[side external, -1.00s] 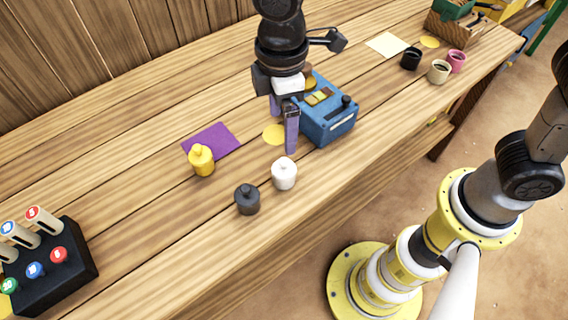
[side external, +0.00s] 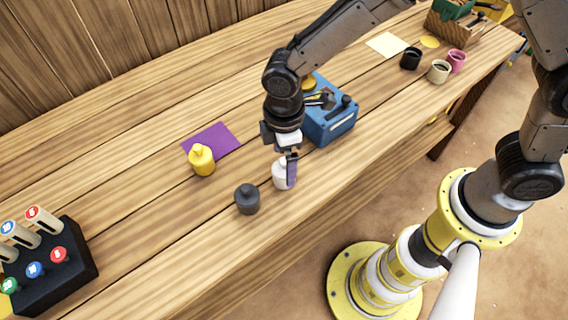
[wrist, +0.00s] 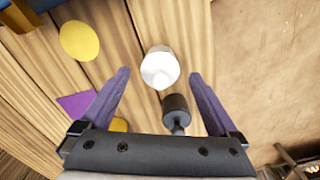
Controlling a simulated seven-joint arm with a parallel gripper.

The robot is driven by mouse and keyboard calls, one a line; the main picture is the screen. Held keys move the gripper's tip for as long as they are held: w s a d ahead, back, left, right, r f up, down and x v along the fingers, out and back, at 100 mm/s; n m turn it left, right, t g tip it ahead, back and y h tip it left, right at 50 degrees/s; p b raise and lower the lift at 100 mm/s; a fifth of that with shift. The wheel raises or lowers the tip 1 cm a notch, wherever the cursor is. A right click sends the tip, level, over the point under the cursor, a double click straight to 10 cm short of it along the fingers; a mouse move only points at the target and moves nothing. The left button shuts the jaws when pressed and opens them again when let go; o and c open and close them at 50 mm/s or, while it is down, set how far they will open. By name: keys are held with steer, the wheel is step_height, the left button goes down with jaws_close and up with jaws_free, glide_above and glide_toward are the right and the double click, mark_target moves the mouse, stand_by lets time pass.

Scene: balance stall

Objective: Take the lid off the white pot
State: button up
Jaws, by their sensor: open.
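The white pot (side external: 279,173) stands upright on the wooden bench, partly hidden behind a finger in the side view. In the wrist view the white pot (wrist: 160,68) lies ahead of and between the fingertips, with its lid on the near side of the picture. My gripper (side external: 290,170) is at the white pot in the side view, fingers pointing down. In the wrist view my gripper (wrist: 160,75) is open, its purple fingers spread wide with nothing held. I cannot tell whether a finger touches the pot.
A dark grey pot (side external: 247,199) stands close to the white pot. A yellow pot (side external: 202,160) stands by a purple square (side external: 222,137). A blue scale (side external: 335,122) is just behind. A black block with pegs (side external: 70,265) is at left. The bench front is clear.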

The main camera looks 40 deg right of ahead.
steer(key=shift+f, duration=0.25)
steer(key=c, duration=1.4)
steer(key=shift+r, duration=0.1)
steer(key=shift+c, duration=0.2)
steer(key=shift+r, duration=0.1)
